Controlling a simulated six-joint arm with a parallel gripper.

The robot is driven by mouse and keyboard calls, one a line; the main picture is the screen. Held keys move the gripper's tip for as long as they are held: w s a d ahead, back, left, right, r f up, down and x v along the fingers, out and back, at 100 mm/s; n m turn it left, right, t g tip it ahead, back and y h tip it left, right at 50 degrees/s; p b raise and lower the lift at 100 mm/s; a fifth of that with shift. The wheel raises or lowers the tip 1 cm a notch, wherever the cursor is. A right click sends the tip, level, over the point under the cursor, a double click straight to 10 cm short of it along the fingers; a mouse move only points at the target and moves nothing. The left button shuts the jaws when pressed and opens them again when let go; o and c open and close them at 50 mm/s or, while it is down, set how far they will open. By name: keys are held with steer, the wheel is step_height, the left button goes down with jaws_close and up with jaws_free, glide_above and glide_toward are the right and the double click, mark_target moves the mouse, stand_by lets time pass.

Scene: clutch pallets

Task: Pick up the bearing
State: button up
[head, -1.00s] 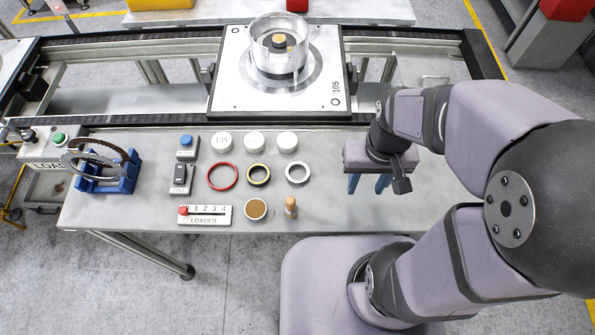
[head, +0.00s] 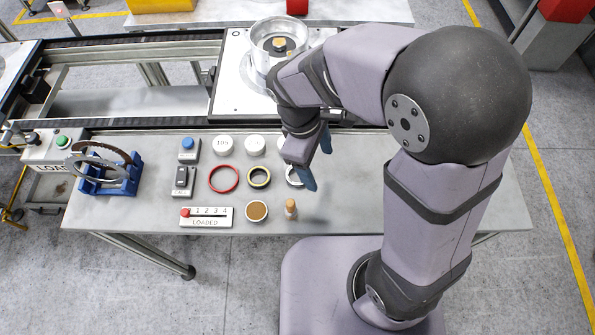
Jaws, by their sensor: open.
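A silver metal ring (head: 290,177) lies flat on the grey bench in the head view, partly hidden by my gripper. A dark ring with a yellowish edge (head: 259,177) lies just left of it. I cannot tell for certain which of the two is the bearing. My gripper (head: 317,161) is open and empty, with blue fingers spread. It hangs tilted above the bench, over and slightly right of the silver ring, and appears apart from it.
A red ring (head: 224,179) lies further left. White round caps (head: 255,144) are behind the rings; a tan-filled cup (head: 256,211) and a wooden-topped peg (head: 291,209) are in front. A pallet (head: 235,85) with a metal housing (head: 262,60) stands behind. The bench's right side is bare.

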mark_target(293, 178)
steer(key=shift+w+a+f+n+t+h+p, duration=0.2)
steer(key=shift+a+f+n+t+h, duration=0.1)
steer(key=shift+a+n, duration=1.05)
steer(key=shift+w+a+f+n+t+h+p, duration=0.1)
steer(key=shift+a+f+n+t+h+p, duration=0.15)
steer(key=shift+a+n, duration=1.15)
steer(key=shift+w+a+f+n+t+h+p, duration=0.1)
steer(key=shift+a+f+n+t+h+p, duration=0.15)
steer(key=shift+a+n, duration=1.1)
steer(key=shift+d+f+p, duration=0.4)
steer(key=shift+d+f, duration=0.1)
steer(key=shift+f, duration=0.05)
steer(key=shift+p+x, duration=0.5)
steer(key=shift+x, duration=1.5)
steer(key=c, duration=1.2)
